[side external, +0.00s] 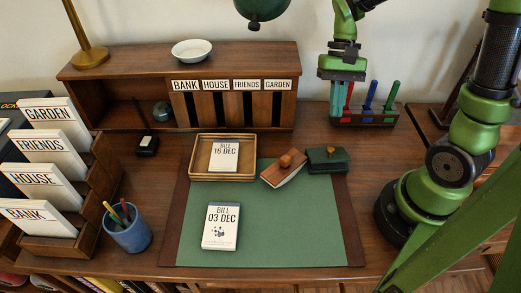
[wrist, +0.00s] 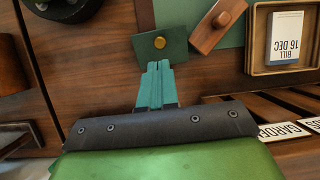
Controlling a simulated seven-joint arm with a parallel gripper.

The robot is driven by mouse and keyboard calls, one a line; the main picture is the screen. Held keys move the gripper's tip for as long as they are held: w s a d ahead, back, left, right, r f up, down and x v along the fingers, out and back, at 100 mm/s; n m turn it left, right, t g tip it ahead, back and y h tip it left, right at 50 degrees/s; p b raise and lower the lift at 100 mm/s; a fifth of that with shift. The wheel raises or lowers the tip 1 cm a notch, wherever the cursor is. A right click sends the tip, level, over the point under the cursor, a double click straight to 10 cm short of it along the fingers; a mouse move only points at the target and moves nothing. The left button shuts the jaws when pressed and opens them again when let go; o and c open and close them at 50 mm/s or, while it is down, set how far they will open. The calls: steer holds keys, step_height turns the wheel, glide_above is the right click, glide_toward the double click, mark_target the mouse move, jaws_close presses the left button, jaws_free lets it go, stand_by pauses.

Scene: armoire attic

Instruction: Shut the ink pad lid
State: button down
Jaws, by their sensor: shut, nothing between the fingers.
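The ink pad (side external: 327,160) is a small dark green box with a brass knob on its lid, at the back right of the green desk mat. In the wrist view the lid (wrist: 172,46) shows as a green panel with its knob facing up. The lid looks down or nearly down; I cannot tell whether a gap is left. My gripper (side external: 336,124) has teal fingers, shut and empty, pointing down above and behind the ink pad in the side view. In the wrist view the fingertips (wrist: 159,64) appear at the lid's near edge; contact is unclear.
A wooden rocker blotter (side external: 278,173) lies tilted close left of the ink pad. A wooden tray (side external: 194,166) holds a bill. Behind stand a pen rack (side external: 376,120) and a labelled cabinet (side external: 120,72). The front of the mat (side external: 290,230) is mostly free.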

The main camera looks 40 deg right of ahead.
mark_target(331, 148)
steer(key=x, duration=0.7)
steer(key=shift+s+a+f, duration=0.1)
steer(key=shift+a+f, duration=0.05)
steer(key=shift+f, duration=0.15)
